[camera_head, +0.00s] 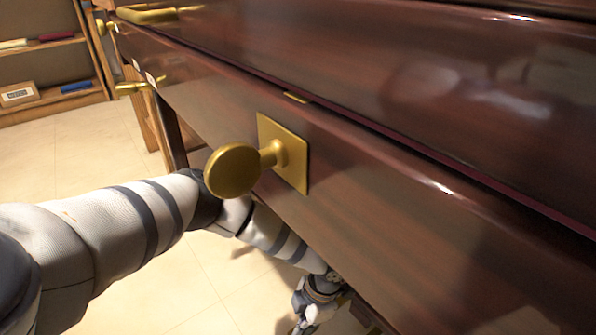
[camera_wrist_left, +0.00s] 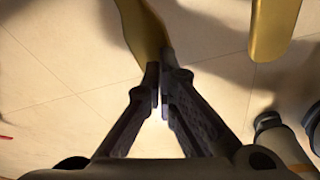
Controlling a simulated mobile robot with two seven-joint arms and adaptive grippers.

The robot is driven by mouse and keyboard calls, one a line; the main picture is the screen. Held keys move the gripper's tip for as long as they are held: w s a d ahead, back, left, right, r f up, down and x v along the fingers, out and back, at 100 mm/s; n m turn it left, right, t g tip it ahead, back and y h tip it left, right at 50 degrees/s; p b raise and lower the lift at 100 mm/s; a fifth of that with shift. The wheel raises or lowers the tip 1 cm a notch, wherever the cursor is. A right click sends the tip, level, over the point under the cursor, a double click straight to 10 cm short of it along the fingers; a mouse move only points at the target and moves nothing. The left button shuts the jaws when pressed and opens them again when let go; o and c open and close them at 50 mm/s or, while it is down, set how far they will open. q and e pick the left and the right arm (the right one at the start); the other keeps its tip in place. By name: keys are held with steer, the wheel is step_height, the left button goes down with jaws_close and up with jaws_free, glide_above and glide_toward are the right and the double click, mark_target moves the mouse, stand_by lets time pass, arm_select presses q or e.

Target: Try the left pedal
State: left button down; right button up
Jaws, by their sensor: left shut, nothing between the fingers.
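Two brass pedals show in the left wrist view. One pedal (camera_wrist_left: 143,28) comes down from the top, left of the middle, and the other pedal (camera_wrist_left: 273,28) stands at the top right. My left gripper (camera_wrist_left: 160,92) is shut and empty. Its fingertips are at the lower end of the first pedal in the picture; I cannot tell whether they touch it. In the head view my left arm comes in from the left and bends down under the piano (camera_head: 400,215), with its wrist near the bottom edge. The pedals cannot be made out there. My right gripper is not in view.
A round brass knob (camera_head: 233,171) on a square plate sticks out of the piano's front, close to my left arm. A wooden shelf (camera_head: 50,105) stands at the far left. Pale tiled floor (camera_head: 75,155) lies open between shelf and piano.

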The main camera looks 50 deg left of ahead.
mark_target(316, 328)
arm_select(q)
steer(key=b+x, duration=0.2)
steer(key=x, duration=0.1)
steer(key=shift+w+d, duration=0.1)
steer(key=shift+w, duration=0.25)
steer(key=shift+r, duration=0.15)
steer(key=w, duration=0.1)
steer(key=w+d+r, duration=0.1)
steer(key=w, duration=0.1)
steer(key=shift+d, duration=0.15)
steer(key=v, duration=1.2)
